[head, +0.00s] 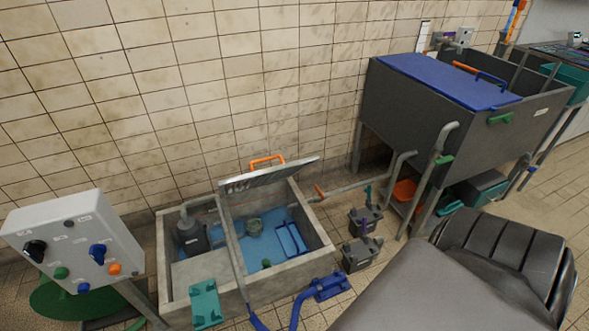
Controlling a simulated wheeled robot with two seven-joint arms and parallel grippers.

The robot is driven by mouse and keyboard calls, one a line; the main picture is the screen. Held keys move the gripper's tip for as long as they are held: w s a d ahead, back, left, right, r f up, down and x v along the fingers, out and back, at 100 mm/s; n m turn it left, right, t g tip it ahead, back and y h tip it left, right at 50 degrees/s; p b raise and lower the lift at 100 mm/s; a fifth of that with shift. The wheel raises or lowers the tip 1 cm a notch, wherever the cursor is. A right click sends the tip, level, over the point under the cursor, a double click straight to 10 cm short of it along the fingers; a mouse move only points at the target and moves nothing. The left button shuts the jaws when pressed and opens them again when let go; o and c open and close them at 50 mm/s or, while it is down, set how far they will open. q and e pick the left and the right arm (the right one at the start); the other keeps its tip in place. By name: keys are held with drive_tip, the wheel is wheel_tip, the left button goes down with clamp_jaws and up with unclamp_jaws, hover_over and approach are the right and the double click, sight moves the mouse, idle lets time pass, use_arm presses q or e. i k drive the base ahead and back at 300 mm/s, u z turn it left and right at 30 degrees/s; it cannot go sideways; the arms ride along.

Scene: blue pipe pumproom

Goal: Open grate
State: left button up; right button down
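The grate (268,174) is a light metal panel above the concrete sump pit (279,286) against the wall. It is raised and seen nearly edge-on, leaving much of the pit uncovered. An orange handle (267,160) shows at its upper edge. Inside the pit are blue water, a dark pump-like cylinder (191,236) and a blue frame-shaped object (291,239). A grey bar (231,247) crosses the pit from near the grate toward the front. Neither gripper shows in the head view, so I cannot see them relative to the grate.
A grey control box (72,242) with knobs stands left of the pit. Blue pipework (322,288) and dark boxes (363,253) stand at its front right. A large grey tank (423,113) with a blue lid (450,80) is at right. A dark ribbed form fills the bottom right.

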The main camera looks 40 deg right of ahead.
sight(261, 174)
drive_tip(key=z, duration=0.8)
drive_tip(key=i, duration=0.7)
drive_tip(key=u, duration=0.8)
